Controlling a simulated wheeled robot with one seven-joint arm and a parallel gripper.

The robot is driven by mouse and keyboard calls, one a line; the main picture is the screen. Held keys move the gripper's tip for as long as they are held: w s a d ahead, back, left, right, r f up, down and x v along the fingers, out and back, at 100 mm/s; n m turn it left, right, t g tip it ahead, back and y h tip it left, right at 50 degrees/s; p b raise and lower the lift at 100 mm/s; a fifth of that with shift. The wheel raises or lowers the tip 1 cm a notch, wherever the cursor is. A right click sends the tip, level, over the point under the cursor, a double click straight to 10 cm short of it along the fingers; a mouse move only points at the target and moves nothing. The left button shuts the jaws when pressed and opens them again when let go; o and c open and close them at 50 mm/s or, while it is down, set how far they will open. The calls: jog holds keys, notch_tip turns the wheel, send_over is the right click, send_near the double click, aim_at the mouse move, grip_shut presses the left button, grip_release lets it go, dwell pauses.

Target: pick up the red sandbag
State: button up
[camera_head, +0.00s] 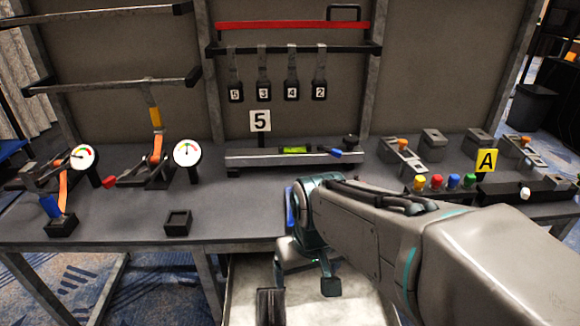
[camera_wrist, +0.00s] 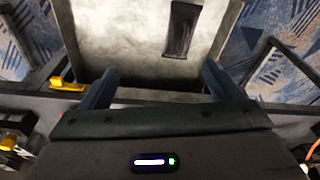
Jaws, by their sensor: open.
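I cannot make out a red sandbag for certain in either view. A small red object (camera_head: 108,182) lies on the workbench at the left, beside a gauge, too small to identify. My gripper (camera_head: 304,284) is at the front edge of the bench, over a pale tray or panel (camera_head: 345,305) below the bench top. Its two fingers are spread with nothing between them. In the wrist view my gripper (camera_wrist: 161,72) points towards the same pale surface (camera_wrist: 125,40). A dark rectangular piece (camera_wrist: 180,28) is on that surface, beyond the fingers; it also shows in the head view (camera_head: 270,307).
The grey workbench (camera_head: 235,205) holds gauges with orange straps at left, a rail fixture (camera_head: 290,158) in the middle and coloured knobs (camera_head: 437,181) at right. A small black open box (camera_head: 177,222) stands near the front edge. Numbered black tags hang at the back.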

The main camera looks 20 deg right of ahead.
jog(key=w+d+r+m+p, duration=0.1)
jog(key=w+d+r+p, duration=0.25)
jog(key=w+d, duration=0.5)
jog(key=w+d+r+m+p, duration=0.25)
jog(key=w+d+p, duration=0.25)
jog(key=w+d, duration=0.3)
jog(key=w+d+t+h+p, duration=0.1)
jog(key=w+d+p, duration=0.1)
jog(key=w+d, duration=0.4)
jog(key=x, duration=0.2)
jog(key=d+x, duration=0.1)
jog(key=x, duration=0.2)
jog(key=s+x, duration=0.1)
jog(key=x, duration=0.2)
jog(key=shift+d+f, duration=0.15)
jog(key=shift+d, duration=0.1)
jog(key=shift+d+p+x, duration=0.1)
jog(key=shift+p+x, duration=0.15)
jog(key=shift+x, duration=1.3)
jog(key=shift+d+p+x, duration=0.15)
jog(key=shift+p+x, duration=0.1)
jog(key=shift+x, duration=1.3)
jog(key=shift+w, duration=0.2)
grip_shut()
jog(key=shift+w+r, duration=0.1)
jog(key=shift+r, duration=0.15)
